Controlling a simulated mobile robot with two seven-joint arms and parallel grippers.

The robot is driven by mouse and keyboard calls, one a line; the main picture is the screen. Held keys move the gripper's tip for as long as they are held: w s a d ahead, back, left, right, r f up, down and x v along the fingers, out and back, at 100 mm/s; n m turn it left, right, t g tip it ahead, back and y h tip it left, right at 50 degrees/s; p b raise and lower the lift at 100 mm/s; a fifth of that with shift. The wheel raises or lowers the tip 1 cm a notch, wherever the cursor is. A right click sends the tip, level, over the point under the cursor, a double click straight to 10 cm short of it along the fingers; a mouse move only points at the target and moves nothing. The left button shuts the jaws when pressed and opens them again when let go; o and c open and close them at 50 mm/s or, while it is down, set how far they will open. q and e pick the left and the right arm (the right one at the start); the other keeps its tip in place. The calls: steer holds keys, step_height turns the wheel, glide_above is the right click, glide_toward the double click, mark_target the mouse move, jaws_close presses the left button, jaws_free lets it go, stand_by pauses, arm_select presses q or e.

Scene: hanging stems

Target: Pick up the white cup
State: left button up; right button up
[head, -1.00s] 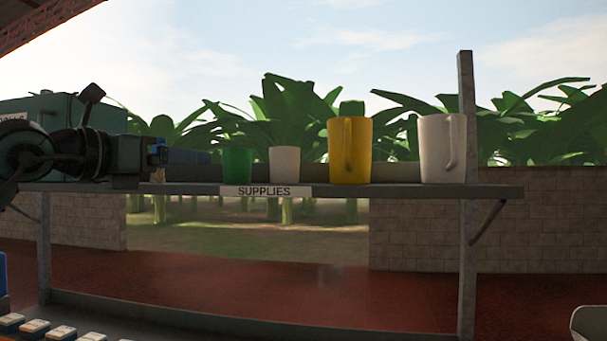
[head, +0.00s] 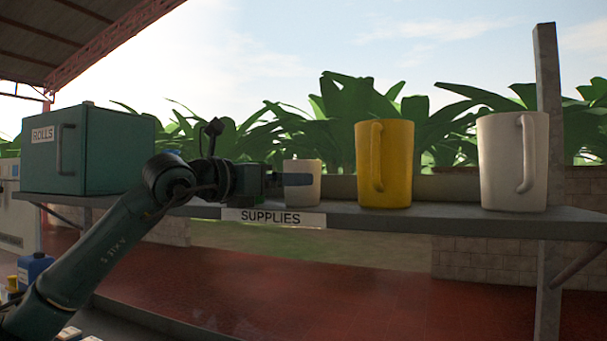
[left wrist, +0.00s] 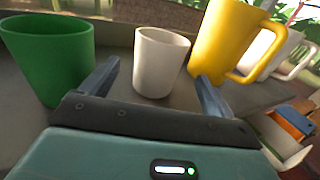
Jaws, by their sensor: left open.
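The white cup (head: 307,193) is small, has no handle and stands upright on the shelf, partly covered by my left gripper in the head view. My left gripper (head: 298,179) is at the cup's height, in front of it. In the left wrist view the white cup (left wrist: 160,62) shows in the gap between the two open fingers of the left gripper (left wrist: 158,72). No finger clearly touches it, and I cannot tell whether the tips reach past its near side. My right gripper is not in view.
A green cup (left wrist: 50,58) stands close on the left, hidden in the head view. A yellow mug (head: 384,165) and a larger white mug (head: 513,162) stand to the right. The shelf (head: 420,219) has a SUPPLIES label (head: 274,217). A green ROLLS box (head: 95,150) is at left.

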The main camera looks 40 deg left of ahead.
arm_select(q)
steer(key=shift+w, duration=0.6)
steer(key=w+p, duration=0.3)
steer(key=w, duration=0.1)
steer(key=shift+w+d+r, duration=0.1)
steer(key=shift+w, duration=0.4)
steer(key=c, duration=1.1)
steer(key=shift+o, duration=0.2)
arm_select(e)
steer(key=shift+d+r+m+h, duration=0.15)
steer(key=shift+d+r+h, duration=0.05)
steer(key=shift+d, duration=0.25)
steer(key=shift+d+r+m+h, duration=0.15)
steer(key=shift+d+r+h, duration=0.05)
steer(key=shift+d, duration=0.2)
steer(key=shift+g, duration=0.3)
